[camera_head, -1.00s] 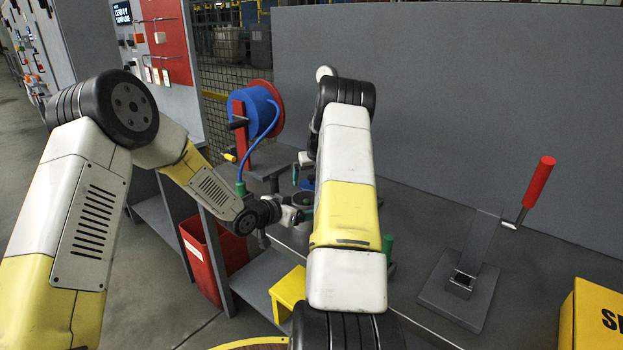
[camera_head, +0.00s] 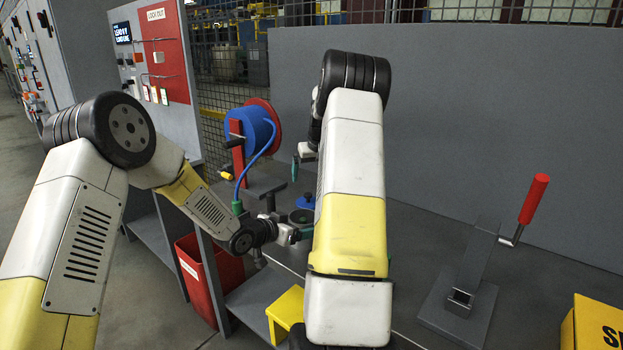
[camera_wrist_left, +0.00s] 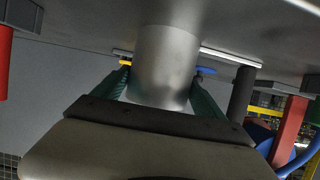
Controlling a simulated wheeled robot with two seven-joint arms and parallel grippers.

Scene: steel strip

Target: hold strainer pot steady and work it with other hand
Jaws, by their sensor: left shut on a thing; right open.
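The strainer pot shows in the left wrist view as a plain grey metal cylinder (camera_wrist_left: 166,65). In the head view its dark round top (camera_head: 301,216) shows on the bench, partly hidden by my right arm. My left gripper (camera_head: 297,235) is shut on the pot from the near left side, with its green fingers on both sides of the cylinder. My right gripper (camera_head: 295,168) is open above and behind the pot, apart from it. A blue round piece with a knob (camera_head: 306,201), perhaps the lid, lies just beyond the pot.
A blue hose reel (camera_head: 250,130) on a red post stands behind left, its blue hose hanging close to my left wrist. A red-handled lever stand (camera_head: 470,270) is right; bench between is clear.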

